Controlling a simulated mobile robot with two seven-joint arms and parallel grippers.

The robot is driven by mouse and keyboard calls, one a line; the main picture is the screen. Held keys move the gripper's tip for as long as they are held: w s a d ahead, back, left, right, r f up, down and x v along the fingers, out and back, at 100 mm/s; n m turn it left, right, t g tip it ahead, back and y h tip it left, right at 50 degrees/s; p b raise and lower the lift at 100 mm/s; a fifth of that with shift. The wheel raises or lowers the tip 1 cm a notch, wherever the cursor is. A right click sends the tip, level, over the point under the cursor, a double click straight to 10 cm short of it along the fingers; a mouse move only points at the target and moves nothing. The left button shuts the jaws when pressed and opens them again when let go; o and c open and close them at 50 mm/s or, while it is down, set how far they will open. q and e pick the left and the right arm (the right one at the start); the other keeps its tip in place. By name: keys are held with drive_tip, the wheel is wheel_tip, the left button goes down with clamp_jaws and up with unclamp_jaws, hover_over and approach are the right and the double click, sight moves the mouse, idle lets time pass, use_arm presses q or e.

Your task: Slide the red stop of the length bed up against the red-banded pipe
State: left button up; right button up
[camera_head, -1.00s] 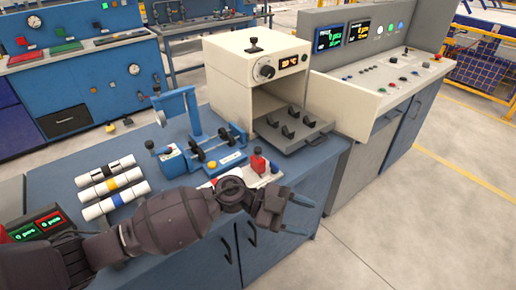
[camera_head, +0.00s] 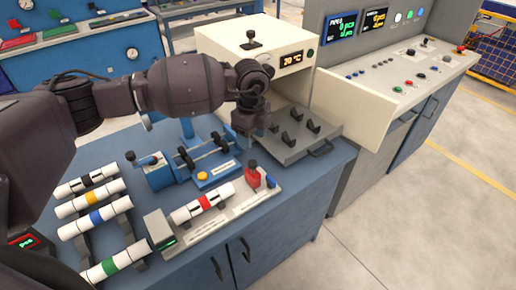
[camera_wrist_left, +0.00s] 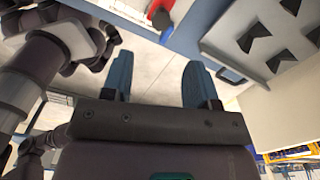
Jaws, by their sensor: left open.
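The red stop (camera_head: 253,178) with a black knob stands near the right end of the pale length bed (camera_head: 235,207). The red-banded pipe (camera_head: 203,203), white with a red band, lies on the bed to the left of the stop; a small gap seems to show between them. My left gripper (camera_wrist_left: 157,80) is open and empty, its two blue-grey fingers apart in the left wrist view. The red stop (camera_wrist_left: 160,14) shows beyond them at the top edge. In the head view, my left gripper is above and behind the stop, its fingertips hard to make out. My right gripper is not in view.
Several banded pipes lie on a rack at left, including a green-banded one (camera_head: 112,264). A blue fixture (camera_head: 205,165) stands behind the bed. A cream oven (camera_head: 225,40) with a grey tray (camera_head: 300,150) is at the back. The table's front edge is close to the bed.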

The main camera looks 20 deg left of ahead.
sight(252, 162)
use_arm(q)
drive_tip(key=shift+w+f, duration=0.25)
drive_tip(key=shift+f, duration=0.1)
drive_tip(key=f, duration=0.3)
drive_tip(key=shift+s+f, duration=0.25)
drive_tip(key=shift+s, duration=0.05)
wheel_tip(252, 162, down, 5)
drive_tip(key=shift+f, duration=0.1)
drive_tip(key=shift+w+f, duration=0.1)
drive_tip(key=shift+f, duration=0.55)
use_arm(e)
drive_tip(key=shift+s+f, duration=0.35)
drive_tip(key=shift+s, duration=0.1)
